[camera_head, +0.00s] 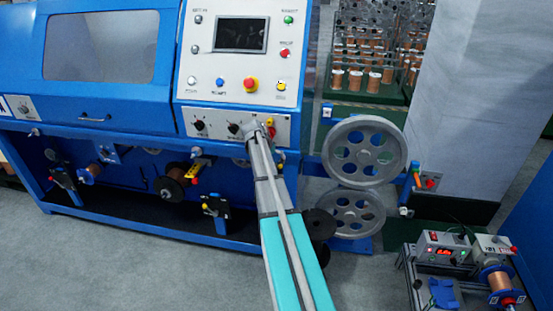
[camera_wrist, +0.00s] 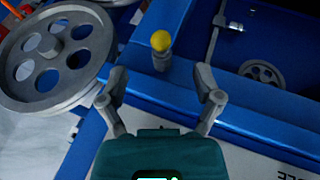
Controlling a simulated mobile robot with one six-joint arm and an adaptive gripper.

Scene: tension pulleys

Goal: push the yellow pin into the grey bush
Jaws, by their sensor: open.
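In the wrist view, the yellow pin (camera_wrist: 161,41) shows as a round knob at the upper middle. It stands at the top of the short grey bush (camera_wrist: 161,62) on a blue frame. How deep the pin sits in the bush I cannot tell. My gripper (camera_wrist: 160,78) is open and empty, its two fingers spread to the left and right below the pin in the picture, touching neither pin nor bush. In the head view, my gripper (camera_head: 257,130) is at the machine's front panel, largely hidden by my arm. A small yellow spot beside it may be the pin.
A large grey pulley (camera_wrist: 55,55) is close to the left finger in the wrist view. The blue frame (camera_wrist: 255,95) runs along the right. In the head view, two grey pulleys (camera_head: 364,151) stand right of my arm, and a control panel (camera_head: 241,36) is above.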

